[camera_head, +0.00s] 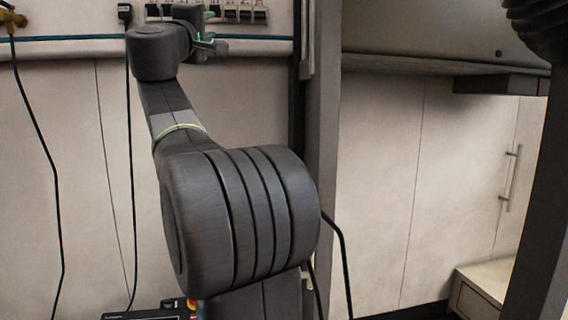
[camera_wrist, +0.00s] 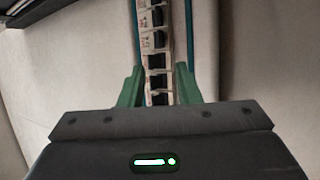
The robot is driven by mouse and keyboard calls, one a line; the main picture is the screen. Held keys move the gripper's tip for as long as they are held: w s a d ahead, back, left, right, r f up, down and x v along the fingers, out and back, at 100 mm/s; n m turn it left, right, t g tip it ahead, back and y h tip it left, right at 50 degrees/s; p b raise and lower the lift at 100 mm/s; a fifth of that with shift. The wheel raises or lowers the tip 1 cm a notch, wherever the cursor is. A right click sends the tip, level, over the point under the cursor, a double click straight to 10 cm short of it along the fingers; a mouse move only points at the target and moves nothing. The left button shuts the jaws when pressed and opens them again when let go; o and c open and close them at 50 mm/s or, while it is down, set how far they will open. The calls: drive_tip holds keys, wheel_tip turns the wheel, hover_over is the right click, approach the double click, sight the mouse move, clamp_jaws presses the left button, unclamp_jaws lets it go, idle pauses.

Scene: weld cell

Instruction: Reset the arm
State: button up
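My arm rises through the middle of the head view, its upper part bent up and to the left. My gripper (camera_wrist: 158,82) shows at the lower middle of the wrist view. Its two green fingers stand apart with nothing held between them. In the head view the gripper is small, near the top, and partly hidden behind the wrist. It is in front of the wall near a row of switch-like modules (camera_head: 238,12), which also shows running up the wrist view between and beyond the fingers (camera_wrist: 155,45).
A pale panelled wall (camera_head: 60,150) stands behind the arm, with hanging cables and a brass fitting (camera_head: 12,20) at upper left. A dark post (camera_head: 322,150) stands right of the arm. A cabinet door handle (camera_head: 510,172) and a low drawer unit (camera_head: 485,285) are at right.

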sight(229, 15)
drive_tip(key=p+x, duration=0.4)
drive_tip(key=x, duration=0.7)
drive_tip(key=shift+r, duration=0.2)
drive_tip(key=shift+w+d+r+p, duration=0.1)
drive_tip(key=shift+w+r+p, duration=0.15)
drive_tip(key=shift+p, duration=0.3)
drive_tip(key=shift+s+r+g+p, duration=0.15)
drive_tip(key=shift+s+g+p, duration=0.15)
drive_tip(key=shift+p, duration=0.55)
drive_tip(key=shift+w+n+y+p, duration=0.15)
drive_tip(key=shift+n+y+p, duration=0.2)
drive_tip(key=shift+p, duration=0.5)
drive_tip(key=r+n+g+p, duration=0.1)
drive_tip(key=g+p, duration=0.1)
drive_tip(key=p, duration=0.4)
drive_tip(key=g+y+p, duration=0.1)
drive_tip(key=g+p, duration=0.1)
drive_tip(key=p, duration=0.4)
drive_tip(key=shift+r+n, duration=0.35)
drive_tip(key=p, duration=0.3)
drive_tip(key=shift+r+g, duration=0.1)
drive_tip(key=shift+g, duration=0.2)
drive_tip(key=shift+p, duration=0.45)
